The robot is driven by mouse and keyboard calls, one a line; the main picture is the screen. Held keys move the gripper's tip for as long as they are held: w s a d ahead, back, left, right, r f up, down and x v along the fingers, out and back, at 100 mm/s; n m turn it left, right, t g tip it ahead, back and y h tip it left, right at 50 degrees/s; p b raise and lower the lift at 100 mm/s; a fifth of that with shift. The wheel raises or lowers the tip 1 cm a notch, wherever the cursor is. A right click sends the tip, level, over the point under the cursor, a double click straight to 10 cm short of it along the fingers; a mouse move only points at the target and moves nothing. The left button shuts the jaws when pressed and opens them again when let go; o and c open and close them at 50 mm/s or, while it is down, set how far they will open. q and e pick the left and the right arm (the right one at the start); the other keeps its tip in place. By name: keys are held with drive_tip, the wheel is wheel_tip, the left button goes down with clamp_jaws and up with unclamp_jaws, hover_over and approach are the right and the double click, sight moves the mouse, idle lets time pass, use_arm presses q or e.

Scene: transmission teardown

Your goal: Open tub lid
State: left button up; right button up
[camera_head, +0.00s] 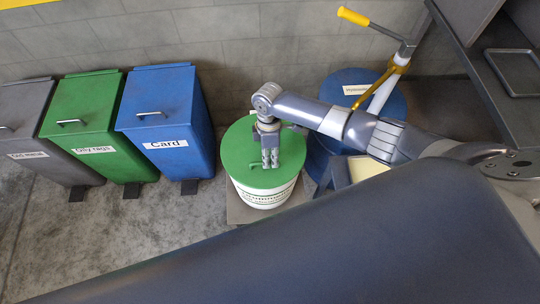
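My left gripper is not in view.
Grey, green (90,118) and blue (165,115) lidded bins stand left of the tub. A blue drum (344,82) with a yellow-handled pump (385,88) stands right behind it. A dark rack (490,75) is at the right. The floor at front left is clear.

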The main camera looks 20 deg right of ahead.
clamp_jaws()
drive_tip(key=shift+r, duration=0.1)
